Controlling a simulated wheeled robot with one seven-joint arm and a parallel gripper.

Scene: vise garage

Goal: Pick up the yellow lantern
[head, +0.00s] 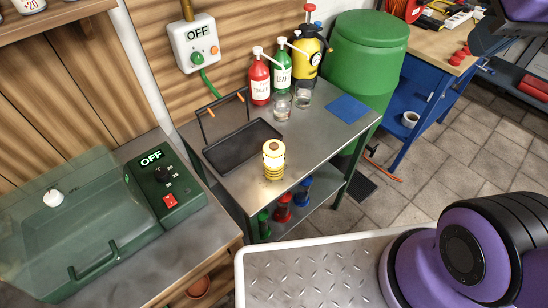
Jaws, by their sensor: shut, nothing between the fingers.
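The yellow lantern (273,160) stands upright on the grey metal table (228,188), close to its front edge. It is a small ribbed yellow cylinder with a pale glowing upper part and a brown top. Nothing touches it from above. My gripper is not in view; only purple and black parts of my arm show at the right.
A black tray (242,147) with a raised handle lies left of the lantern. Behind stand two glasses (282,107), a red bottle (260,82), a green bottle (282,68) and a yellow sprayer (306,52). A blue mat (347,109) lies flat at the right.

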